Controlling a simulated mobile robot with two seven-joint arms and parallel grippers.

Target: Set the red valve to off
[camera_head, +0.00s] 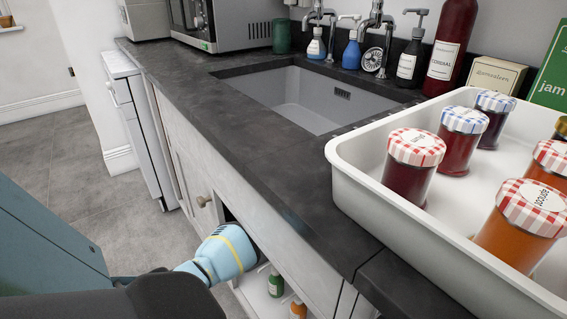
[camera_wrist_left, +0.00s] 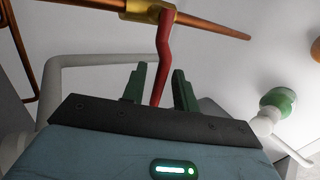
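In the left wrist view, a red valve lever (camera_wrist_left: 162,58) extends from a brass valve body (camera_wrist_left: 150,10) on a copper pipe (camera_wrist_left: 200,22). The lever stands roughly crosswise to the pipe and is slightly bent. My left gripper (camera_wrist_left: 158,84) is open, with its dark green fingers on either side of the lever's free end. Gaps show between the lever and both fingers, so it does not look gripped. In the head view my left arm reaches into the open cupboard under the sink; the gripper and valve are hidden there. My right gripper is not in view.
Pale waste pipes (camera_wrist_left: 90,60) surround the gripper, and a white fitting with a green cap (camera_wrist_left: 278,100) is at right. Bottles (camera_head: 276,283) stand low in the cupboard. Above are the dark counter (camera_head: 270,165), the sink (camera_head: 305,98) and a white tray (camera_head: 380,200) of jars.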

